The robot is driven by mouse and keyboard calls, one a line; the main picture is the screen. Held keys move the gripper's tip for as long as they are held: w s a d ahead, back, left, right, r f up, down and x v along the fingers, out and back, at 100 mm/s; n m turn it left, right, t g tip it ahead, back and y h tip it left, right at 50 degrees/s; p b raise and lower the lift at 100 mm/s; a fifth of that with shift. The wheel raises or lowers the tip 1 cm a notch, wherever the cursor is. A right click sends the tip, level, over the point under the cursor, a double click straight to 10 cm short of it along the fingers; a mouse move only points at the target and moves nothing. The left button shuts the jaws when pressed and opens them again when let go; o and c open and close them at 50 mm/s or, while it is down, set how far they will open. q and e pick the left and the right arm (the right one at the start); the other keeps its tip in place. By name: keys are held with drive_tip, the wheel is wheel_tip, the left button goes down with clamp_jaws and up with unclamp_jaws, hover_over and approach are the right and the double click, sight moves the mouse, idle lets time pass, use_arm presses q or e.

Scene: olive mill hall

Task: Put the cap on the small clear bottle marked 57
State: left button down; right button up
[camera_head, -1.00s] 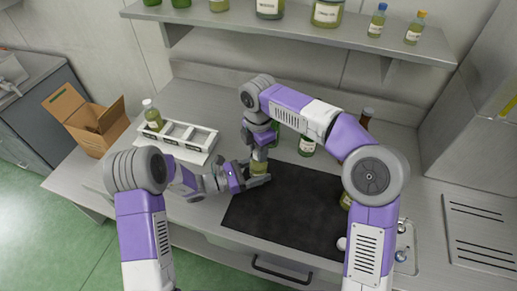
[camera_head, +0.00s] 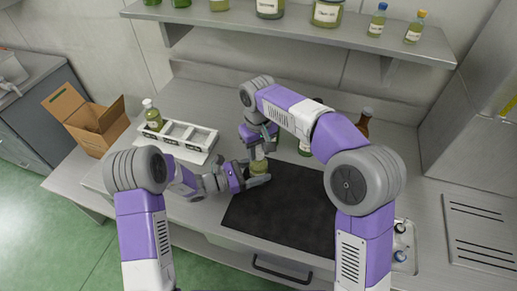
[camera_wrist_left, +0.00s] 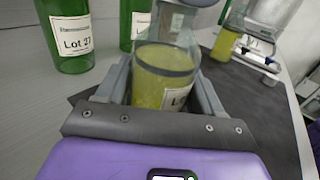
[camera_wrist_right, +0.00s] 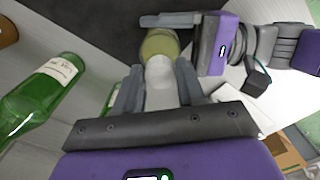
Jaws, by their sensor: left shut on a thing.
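My left gripper (camera_wrist_left: 160,95) is shut on a small clear bottle (camera_wrist_left: 165,78) of yellow-green oil, upright at the left edge of the dark mat (camera_head: 285,205). Its label shows only in part, and I cannot read a number. In the head view the bottle (camera_head: 258,167) stands between the left fingers. My right gripper (camera_wrist_right: 160,85) is directly above it, pointing down. Its fingers close on a pale, cap-like piece (camera_wrist_right: 160,88) in line with the bottle top. I cannot tell whether this cap is seated on the neck.
A green bottle marked Lot 27 (camera_wrist_left: 70,35) and another green bottle (camera_wrist_left: 133,20) stand close by. A brown bottle (camera_head: 364,122) stands behind. The mat's middle is clear.

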drive_tip(key=o, duration=0.4)
wheel_tip(320, 180, up, 12)
idle(0.5)
use_arm(q)
drive_tip(key=shift+c, duration=0.4)
unclamp_jaws()
